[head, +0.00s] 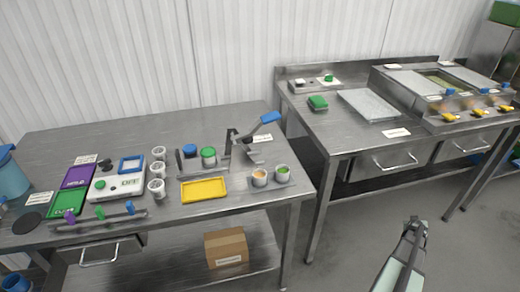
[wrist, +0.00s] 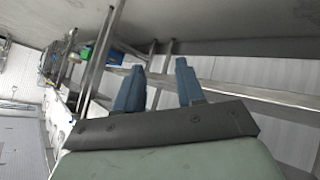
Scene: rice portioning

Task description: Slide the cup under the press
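Three pale cups stand in a column left of centre on the left table in the head view: a far cup (head: 158,153), a middle cup (head: 157,169) and a near cup (head: 156,187). Two more cups, one with orange contents (head: 259,178) and one with green contents (head: 282,175), stand near the table's right front. The press (head: 248,150) with its raised blue handle (head: 270,118) stands behind them. I cannot tell which cup is meant. My gripper (head: 413,228) is over the floor at lower right, away from the cups. Its fingers stand apart and empty in the wrist view (wrist: 159,82).
A yellow tray (head: 204,190) lies in front of a metal rack with blue and green-lidded pots (head: 208,155). A scale-like device (head: 117,183) is at left. The right table (head: 350,137) carries a tray and cooker. A floor gap separates my gripper from the tables.

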